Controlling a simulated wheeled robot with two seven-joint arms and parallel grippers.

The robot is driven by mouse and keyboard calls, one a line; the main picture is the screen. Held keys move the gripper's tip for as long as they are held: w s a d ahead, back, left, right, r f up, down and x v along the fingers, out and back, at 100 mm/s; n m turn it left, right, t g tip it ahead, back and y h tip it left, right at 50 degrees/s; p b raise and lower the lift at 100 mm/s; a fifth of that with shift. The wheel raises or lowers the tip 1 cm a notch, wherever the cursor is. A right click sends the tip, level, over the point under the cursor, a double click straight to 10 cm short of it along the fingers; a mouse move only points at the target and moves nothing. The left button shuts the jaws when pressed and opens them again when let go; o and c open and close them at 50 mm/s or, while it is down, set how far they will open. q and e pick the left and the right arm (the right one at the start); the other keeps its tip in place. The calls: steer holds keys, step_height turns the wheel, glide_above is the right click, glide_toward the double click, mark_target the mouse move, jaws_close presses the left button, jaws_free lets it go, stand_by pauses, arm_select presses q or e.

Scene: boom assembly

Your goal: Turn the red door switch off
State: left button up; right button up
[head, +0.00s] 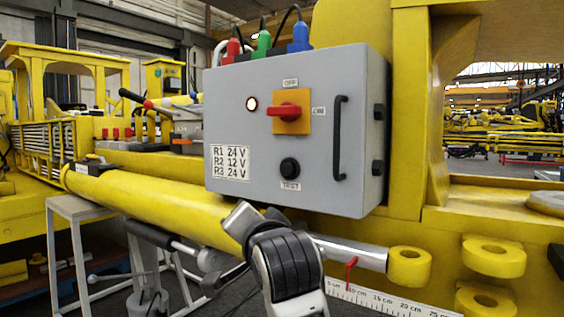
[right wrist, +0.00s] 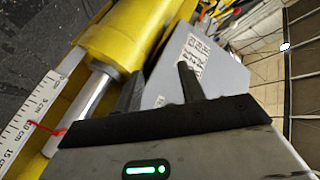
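A red rotary switch (head: 289,110) sits on an orange plate on the front of a grey control box (head: 225,125). An arm of mine, apparently the right, rises at bottom centre below the box. In the right wrist view, my right gripper (right wrist: 158,80) has its two dark fingers apart with nothing seen between them. The box shows beyond them; the switch is not visible there. I cannot make out my left gripper.
A black TEST button (head: 290,167) and a black door handle (head: 338,138) are on the box front. Red, green and blue plugs with cables stand on top. A yellow cylinder (head: 150,202) with a silver rod (head: 350,251) runs below the box, above a ruler (head: 380,300).

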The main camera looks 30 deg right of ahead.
steer(key=s+d+r+m+h, duration=0.1)
steer(key=s+r+m, duration=0.15)
steer(key=r, duration=0.35)
steer(key=s+d+r+m+h, duration=0.1)
steer(key=s+r+m, duration=0.15)
steer(key=r, duration=0.45)
steer(key=m+p, duration=0.1)
steer(key=m, duration=0.4)
glide_toward(283, 111)
steer(key=shift+t+h, duration=0.3)
steer(key=shift+t, duration=0.1)
steer(key=p+x, duration=0.1)
steer(key=x, duration=0.3)
steer(key=p+x, duration=0.1)
steer(key=x, duration=0.2)
steer(key=p+x, duration=0.2)
steer(key=x, duration=0.2)
steer(key=shift+w+f, duration=0.3)
steer(key=shift+f, duration=0.1)
arm_select(q)
steer(key=shift+s+a+r, duration=0.1)
steer(key=shift+a+r, duration=0.25)
steer(key=shift+r, duration=0.3)
steer(key=shift+a+r, duration=0.3)
steer(key=shift+r, duration=0.3)
arm_select(e)
steer(key=c, duration=0.7)
